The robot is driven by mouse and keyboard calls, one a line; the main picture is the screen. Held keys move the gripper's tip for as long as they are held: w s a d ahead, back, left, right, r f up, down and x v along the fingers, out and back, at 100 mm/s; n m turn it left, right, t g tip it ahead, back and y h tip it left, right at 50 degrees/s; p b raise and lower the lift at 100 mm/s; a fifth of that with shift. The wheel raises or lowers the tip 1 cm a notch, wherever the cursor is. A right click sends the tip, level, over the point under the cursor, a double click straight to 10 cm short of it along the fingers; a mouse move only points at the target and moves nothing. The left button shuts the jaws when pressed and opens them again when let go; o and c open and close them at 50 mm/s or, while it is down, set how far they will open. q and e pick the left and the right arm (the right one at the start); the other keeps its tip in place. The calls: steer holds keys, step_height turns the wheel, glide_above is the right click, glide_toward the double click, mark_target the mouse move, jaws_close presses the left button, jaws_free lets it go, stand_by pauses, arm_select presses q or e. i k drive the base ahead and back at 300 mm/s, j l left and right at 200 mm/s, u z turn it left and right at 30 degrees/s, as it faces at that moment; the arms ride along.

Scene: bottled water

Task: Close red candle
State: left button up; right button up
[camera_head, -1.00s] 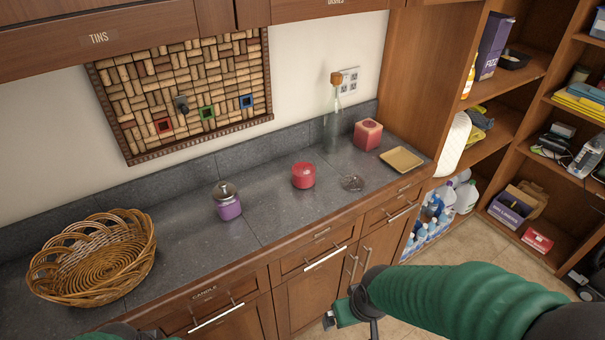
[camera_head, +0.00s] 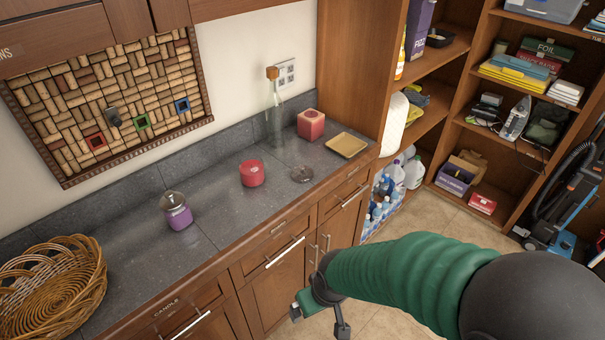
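The red candle (camera_head: 252,173) is a short round red jar on the grey counter, left of the glass lid. A clear glass lid (camera_head: 301,174) with a small knob lies on the counter to its right, apart from it. A purple candle jar (camera_head: 177,211) with a metallic lid stands further left. My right gripper (camera_head: 318,318) hangs in front of the counter's drawers, below the counter top and well away from the candle and lid. Its fingers look spread apart with nothing between them. My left gripper is out of view.
The grey counter (camera_head: 215,228) also bears a square red candle block (camera_head: 311,124), a yellow dish (camera_head: 347,145), a corked glass bottle (camera_head: 274,115) and a wicker basket (camera_head: 55,290). Open shelves with jugs and boxes stand at the right. The counter around the lid is mostly clear.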

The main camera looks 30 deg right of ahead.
mark_target(251, 168)
steer(key=i+l+u, duration=0.3)
steer(key=l, duration=0.3)
steer(key=i+l+u, duration=0.35)
steer(key=l, duration=0.3)
steer(key=i+l+u, duration=0.15)
steer(key=l, duration=0.2)
